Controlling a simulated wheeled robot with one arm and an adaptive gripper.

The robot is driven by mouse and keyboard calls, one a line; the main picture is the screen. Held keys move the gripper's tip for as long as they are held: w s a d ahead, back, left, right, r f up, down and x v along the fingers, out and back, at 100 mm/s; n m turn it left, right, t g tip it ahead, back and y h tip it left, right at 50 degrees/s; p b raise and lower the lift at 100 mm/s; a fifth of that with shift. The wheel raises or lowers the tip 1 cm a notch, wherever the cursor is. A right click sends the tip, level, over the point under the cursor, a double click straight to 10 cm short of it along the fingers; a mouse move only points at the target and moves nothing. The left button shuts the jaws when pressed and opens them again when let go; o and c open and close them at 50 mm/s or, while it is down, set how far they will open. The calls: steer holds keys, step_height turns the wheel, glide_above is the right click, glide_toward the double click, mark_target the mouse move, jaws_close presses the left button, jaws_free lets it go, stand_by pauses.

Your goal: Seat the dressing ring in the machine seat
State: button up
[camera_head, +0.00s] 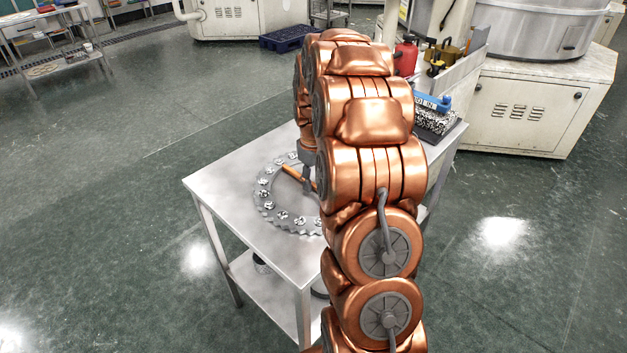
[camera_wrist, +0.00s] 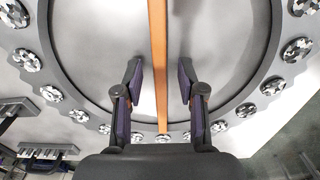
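The dressing ring (camera_head: 262,205), a flat grey toothed ring with several black-and-white speckled discs, lies on a metal table. It also shows large in the wrist view (camera_wrist: 75,95). A narrow orange-brown bar (camera_head: 293,173) reaches across the ring's open middle; its far end is hidden by my arm. In the wrist view the bar (camera_wrist: 158,50) runs between the two fingers of my gripper (camera_wrist: 160,82). The gripper is open, with a gap on each side of the bar. My arm hides part of the ring in the head view. I cannot make out the machine seat.
A blue-handled brush (camera_head: 433,102) and a red can (camera_head: 405,58) are behind my arm. A pale machine cabinet (camera_head: 530,105) stands at right.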

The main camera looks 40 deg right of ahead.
mark_target(313, 183)
steer(key=shift+r+b, duration=0.9)
steer(key=shift+r, duration=5)
steer(key=s+a+g, duration=0.1)
steer(key=s+a, duration=2)
steer(key=a, duration=0.2)
steer(key=shift+s+a+f+m, duration=0.2)
steer(key=shift+s+m, duration=0.1)
steer(key=shift+m, duration=0.1)
steer(key=shift+o, duration=0.5)
steer(key=s+a+f, duration=0.2)
steer(key=s+f, duration=0.1)
steer(key=s, duration=0.6)
steer(key=shift+s+a+m+g, duration=0.25)
steer(key=shift+a+m+g, duration=0.15)
steer(key=shift+a, duration=0.15)
